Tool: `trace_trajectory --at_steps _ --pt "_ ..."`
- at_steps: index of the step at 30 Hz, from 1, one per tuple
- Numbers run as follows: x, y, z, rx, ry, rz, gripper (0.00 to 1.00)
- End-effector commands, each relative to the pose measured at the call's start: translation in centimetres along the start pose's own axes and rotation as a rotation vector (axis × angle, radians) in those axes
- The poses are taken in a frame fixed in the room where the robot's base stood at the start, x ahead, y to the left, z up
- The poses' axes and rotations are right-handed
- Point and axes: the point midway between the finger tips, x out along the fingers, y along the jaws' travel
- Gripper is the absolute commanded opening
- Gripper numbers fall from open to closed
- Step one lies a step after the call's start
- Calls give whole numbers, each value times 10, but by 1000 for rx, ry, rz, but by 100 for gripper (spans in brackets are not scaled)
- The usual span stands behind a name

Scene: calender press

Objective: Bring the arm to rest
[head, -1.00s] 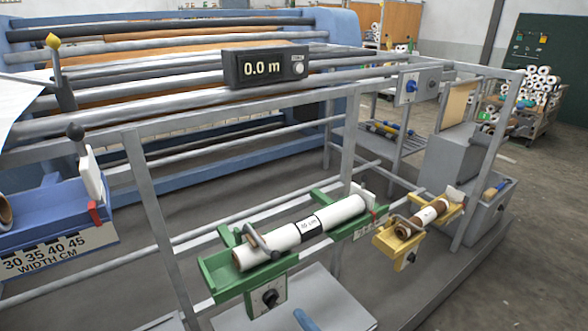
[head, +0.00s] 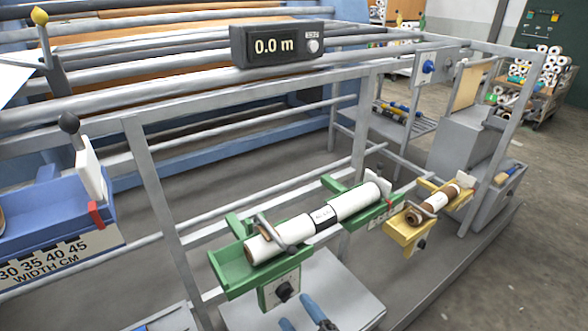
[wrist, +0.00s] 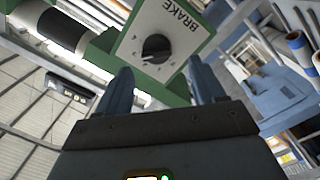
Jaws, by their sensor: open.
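My gripper (wrist: 160,85) shows in the wrist view with its two blue fingers apart and nothing between them. Beyond the fingertips is a white plate marked BRAKE with a black knob (wrist: 156,48). In the head view, the blue fingers (head: 303,318) show at the bottom edge, below the green cradle's brake knob (head: 284,291). They look apart from the knob. The rest of my arm is out of view. A white roll with a dark band (head: 353,202) lies in the green cradle (head: 232,268).
A yellow cradle (head: 402,236) with a brown-cored roll stands to the right. A blue width-scale bracket (head: 40,222) is at the left. Grey frame posts (head: 160,200) and rails surround the cradles. A display (head: 283,44) reads 0.0 m. Open floor (head: 540,230) lies at the right.

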Motion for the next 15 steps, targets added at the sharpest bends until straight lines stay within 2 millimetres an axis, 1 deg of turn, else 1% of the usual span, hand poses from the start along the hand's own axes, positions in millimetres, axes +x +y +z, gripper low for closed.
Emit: trace_trajectory --at_steps 4,8,11,14,15 --pt "-20 -3 -2 43 -20 19 68" --pt "-45 -5 -4 97 -47 43 68" --pt "-70 -6 -7 149 -73 67 68" --pt "-105 -6 -12 215 -110 98 68" --pt "-121 -5 -15 247 -128 114 68"
